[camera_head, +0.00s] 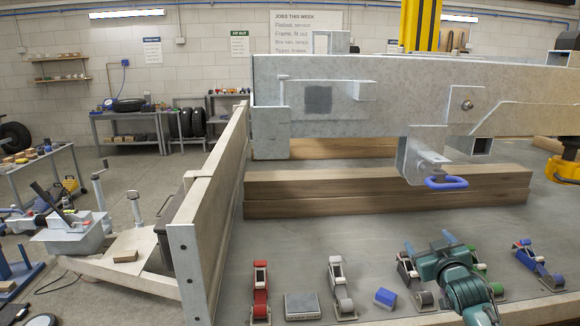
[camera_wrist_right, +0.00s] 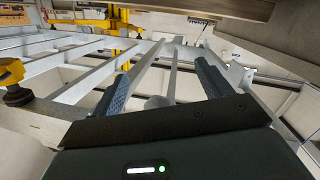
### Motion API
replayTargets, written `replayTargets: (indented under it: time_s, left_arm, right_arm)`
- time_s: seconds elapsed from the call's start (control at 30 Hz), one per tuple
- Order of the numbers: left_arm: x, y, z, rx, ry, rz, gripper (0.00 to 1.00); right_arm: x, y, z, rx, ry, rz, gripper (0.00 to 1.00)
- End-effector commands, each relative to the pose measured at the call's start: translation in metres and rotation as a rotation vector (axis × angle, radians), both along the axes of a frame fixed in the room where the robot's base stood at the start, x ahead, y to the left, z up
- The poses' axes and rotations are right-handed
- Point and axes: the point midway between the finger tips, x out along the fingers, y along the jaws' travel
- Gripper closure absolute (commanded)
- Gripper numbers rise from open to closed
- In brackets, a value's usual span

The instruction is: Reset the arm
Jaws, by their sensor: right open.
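My right gripper (camera_head: 429,244) shows in the head view at the lower right, on the end of my teal arm that comes in from the bottom edge. It is in front of the timber beams and over the row of ratchet straps. In the right wrist view its two dark fingers (camera_wrist_right: 166,75) stand wide apart with nothing between them. Beyond them are the grey rails of the trailer frame (camera_wrist_right: 88,82). My left gripper is in neither view.
A grey steel chassis (camera_head: 400,85) rests above stacked timber beams (camera_head: 390,190). A blue shackle (camera_head: 446,183) hangs from it. A wooden side board (camera_head: 215,200) stands at left.

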Motion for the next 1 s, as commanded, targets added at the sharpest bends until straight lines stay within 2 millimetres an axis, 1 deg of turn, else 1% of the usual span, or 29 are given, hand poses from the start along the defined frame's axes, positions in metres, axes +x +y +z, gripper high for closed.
replayTargets:
  time_s: [0.03, 0.17, 0.2, 0.27, 0.3, 0.37, 0.4, 0.47, 0.5, 0.57, 0.6, 0.7, 0.73, 0.8, 0.83, 0.9, 1.0]
  left_arm:
    - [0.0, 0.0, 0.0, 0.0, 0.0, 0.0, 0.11]
    - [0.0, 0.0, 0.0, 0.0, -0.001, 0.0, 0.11]
    - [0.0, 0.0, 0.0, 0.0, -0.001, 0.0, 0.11]
    - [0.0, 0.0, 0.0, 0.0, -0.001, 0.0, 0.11]
    - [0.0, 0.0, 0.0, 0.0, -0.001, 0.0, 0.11]
    - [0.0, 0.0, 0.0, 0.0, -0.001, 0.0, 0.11]
    - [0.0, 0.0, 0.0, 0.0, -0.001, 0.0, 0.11]
    - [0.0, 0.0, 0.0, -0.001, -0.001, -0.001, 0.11]
    - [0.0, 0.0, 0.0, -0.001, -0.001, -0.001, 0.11]
    - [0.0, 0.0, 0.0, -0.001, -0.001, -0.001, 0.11]
    - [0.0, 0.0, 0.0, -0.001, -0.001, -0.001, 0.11]
    - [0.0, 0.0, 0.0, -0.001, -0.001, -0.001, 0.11]
    - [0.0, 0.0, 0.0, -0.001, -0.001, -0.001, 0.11]
    - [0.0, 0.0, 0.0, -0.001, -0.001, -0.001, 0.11]
    - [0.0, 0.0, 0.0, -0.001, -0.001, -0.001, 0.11]
    - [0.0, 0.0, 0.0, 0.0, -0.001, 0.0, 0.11]
    - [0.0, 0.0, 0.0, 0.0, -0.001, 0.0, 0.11]
  right_arm:
    - [-0.013, 0.011, -0.022, 0.005, 0.027, 0.019, 0.22]
    - [-0.048, 0.039, -0.07, 0.021, 0.093, 0.063, 0.22]
    - [-0.062, 0.049, -0.086, 0.028, 0.116, 0.079, 0.22]
    - [-0.087, 0.065, -0.111, 0.043, 0.155, 0.104, 0.22]
    - [-0.106, 0.077, -0.128, 0.055, 0.183, 0.121, 0.22]
    - [-0.138, 0.095, -0.153, 0.079, 0.228, 0.147, 0.22]
    - [-0.162, 0.107, -0.168, 0.096, 0.26, 0.164, 0.22]
    - [-0.2, 0.126, -0.188, 0.127, 0.308, 0.188, 0.22]
    - [-0.225, 0.137, -0.199, 0.15, 0.338, 0.201, 0.22]
    - [-0.261, 0.152, -0.21, 0.183, 0.382, 0.217, 0.22]
    - [-0.283, 0.161, -0.215, 0.205, 0.408, 0.225, 0.22]
    - [-0.329, 0.177, -0.222, 0.252, 0.462, 0.237, 0.22]
    - [-0.339, 0.181, -0.223, 0.264, 0.474, 0.239, 0.22]
    - [-0.358, 0.187, -0.224, 0.285, 0.497, 0.24, 0.22]
    - [-0.364, 0.189, -0.224, 0.292, 0.504, 0.241, 0.22]
    - [-0.373, 0.192, -0.223, 0.303, 0.515, 0.242, 0.22]
    - [-0.377, 0.193, -0.223, 0.307, 0.519, 0.243, 0.22]
